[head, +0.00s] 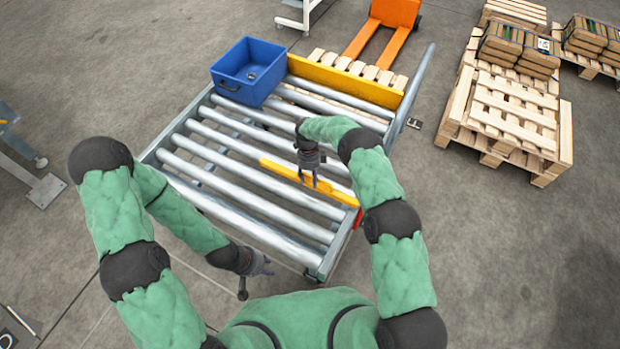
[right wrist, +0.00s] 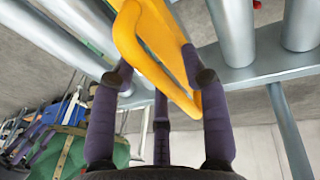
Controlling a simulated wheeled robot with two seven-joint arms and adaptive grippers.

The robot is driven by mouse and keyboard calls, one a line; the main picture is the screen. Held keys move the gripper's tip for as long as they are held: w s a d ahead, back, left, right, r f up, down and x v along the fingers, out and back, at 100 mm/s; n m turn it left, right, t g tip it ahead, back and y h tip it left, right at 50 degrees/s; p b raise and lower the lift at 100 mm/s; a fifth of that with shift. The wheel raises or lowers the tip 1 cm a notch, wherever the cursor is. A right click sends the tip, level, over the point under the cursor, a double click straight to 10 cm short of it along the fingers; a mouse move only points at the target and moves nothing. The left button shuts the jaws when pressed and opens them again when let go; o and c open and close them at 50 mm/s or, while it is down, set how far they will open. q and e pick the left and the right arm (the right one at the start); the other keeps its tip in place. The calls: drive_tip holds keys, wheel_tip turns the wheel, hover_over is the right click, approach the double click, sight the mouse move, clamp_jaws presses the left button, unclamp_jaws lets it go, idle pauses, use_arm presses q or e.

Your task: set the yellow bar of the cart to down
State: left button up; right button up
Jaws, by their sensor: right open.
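The cart (head: 206,203) is a grey roller frame in the middle of the head view. Its yellow bar (head: 275,168) spans part of its near right end, above the rollers. In the right wrist view, the bar's looped yellow end (right wrist: 133,45) passes between my fingers. My right gripper (head: 313,182) is open around the bar, with fingers on both sides of it; contact is not clear. My left gripper (head: 266,265) hangs beside the cart's near edge, apart from the bar. Its fingers are too small to judge.
A blue crate (head: 232,82) sits on the rollers at the far left. A yellow plate (head: 345,81) stands across the cart's far end. An orange pallet jack (head: 378,35) is behind it. Stacked pallets (head: 510,115) stand at the right. The floor between is clear.

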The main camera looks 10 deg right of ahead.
drive_tip(key=v, duration=1.1)
drive_tip(key=shift+r, duration=0.35)
drive_tip(key=shift+w+a, duration=0.1)
